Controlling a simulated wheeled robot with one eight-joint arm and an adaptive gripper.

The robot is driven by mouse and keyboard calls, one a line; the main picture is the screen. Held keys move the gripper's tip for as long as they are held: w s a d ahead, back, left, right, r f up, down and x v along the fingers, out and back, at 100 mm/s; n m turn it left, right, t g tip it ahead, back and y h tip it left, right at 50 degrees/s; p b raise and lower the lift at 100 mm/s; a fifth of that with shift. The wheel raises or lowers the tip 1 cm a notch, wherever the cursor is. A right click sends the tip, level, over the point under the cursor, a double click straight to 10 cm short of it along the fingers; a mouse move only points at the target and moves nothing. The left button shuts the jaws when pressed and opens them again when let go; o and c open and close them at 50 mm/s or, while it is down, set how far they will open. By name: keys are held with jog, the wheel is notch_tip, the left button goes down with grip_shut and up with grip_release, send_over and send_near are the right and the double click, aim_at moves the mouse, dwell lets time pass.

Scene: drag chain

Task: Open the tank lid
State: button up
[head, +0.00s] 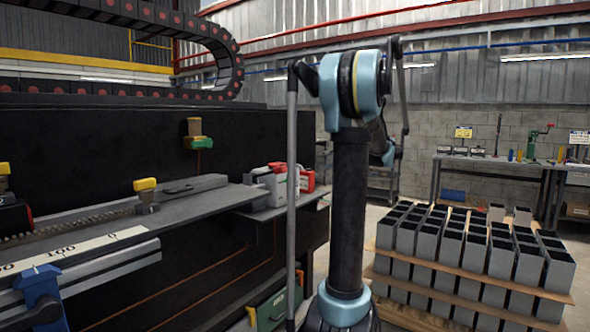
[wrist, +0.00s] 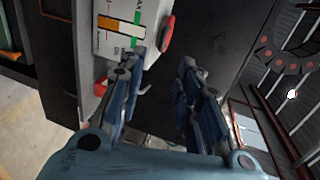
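In the wrist view a white tank-like box (wrist: 118,30) carries an orange, white and green gauge strip. A round red cap (wrist: 167,33) sits on its right side in the picture, and looks like the lid. My gripper (wrist: 163,62) is open and empty. Its two fingers are apart, with the left fingertip over the white box near the cap. I cannot tell the exact distance to the cap. In the head view my gripper is hidden, and red and white parts (head: 275,182) show on the machine's ledge left of my arm; I cannot tell which part is the tank.
A black machine (head: 130,130) with a drag chain (head: 226,60) above fills the left. A pallet of grey square tubes (head: 450,240) stands at right. A workbench (head: 500,165) lines the back wall.

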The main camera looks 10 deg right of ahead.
send_near(292, 165)
jog(key=x, duration=0.8)
jog(key=shift+w+f, duration=0.15)
jog(key=shift+w, duration=0.05)
grip_shut()
